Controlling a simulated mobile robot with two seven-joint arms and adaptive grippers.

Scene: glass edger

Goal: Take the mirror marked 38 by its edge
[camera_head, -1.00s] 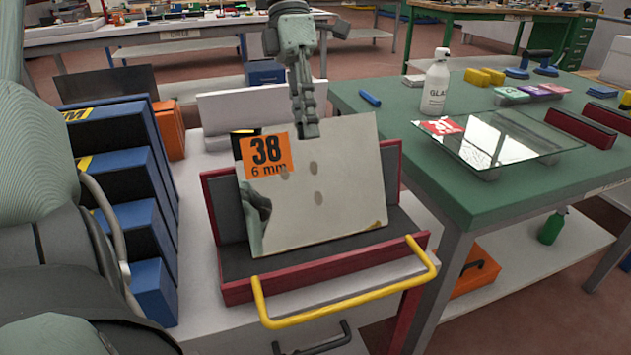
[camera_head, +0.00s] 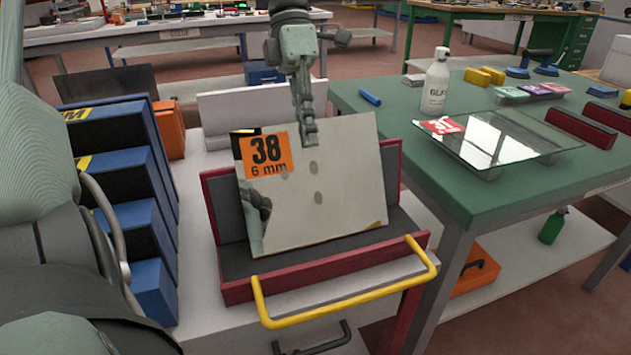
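The mirror marked 38 (camera_head: 350,185), with an orange "38 6 mm" label at its upper left, leans upright in a dark-lined red rack (camera_head: 240,290). My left gripper (camera_head: 309,140) points down at the mirror's top edge, right of the label. Its fingertips overlap the upper part of the mirror's face in the picture. The fingers are seen nearly edge-on, so I cannot tell their opening or whether one is behind the mirror. My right gripper is not in view.
A yellow handle bar (camera_head: 345,303) fronts the rack. Blue stepped boxes (camera_head: 130,190) stand to the left. The green bench (camera_head: 455,195) at right carries a glass sheet (camera_head: 495,137), a white spray bottle (camera_head: 435,82) and colored blocks.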

